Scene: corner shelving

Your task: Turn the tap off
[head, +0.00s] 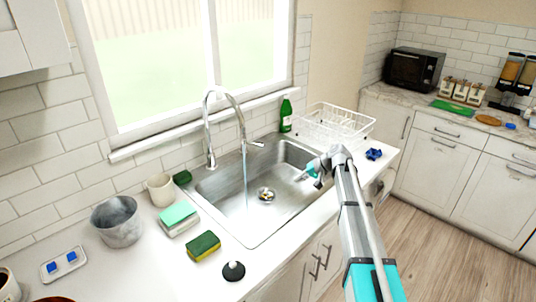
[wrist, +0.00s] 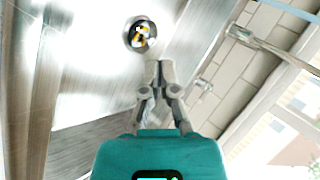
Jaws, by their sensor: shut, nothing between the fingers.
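The chrome tap (head: 208,130) stands behind the sink, with a tall curved spout and a short lever (head: 256,144) at its right side. A thin stream of water (head: 245,178) falls from the spout into the metal sink (head: 222,190). My gripper (head: 302,178) is over the right part of the sink, well apart from the lever. In the wrist view my gripper (wrist: 160,68) has its fingers together and empty, pointing toward the drain (wrist: 140,35). A chrome part of the tap (wrist: 270,48) shows at the upper right there.
A green bottle (head: 286,115) and a white dish rack (head: 333,124) stand behind and right of the sink. A blue object (head: 374,154) lies on the right counter. Sponges, a mug (head: 161,190) and a metal pot (head: 117,221) stand at left. A window is behind the tap.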

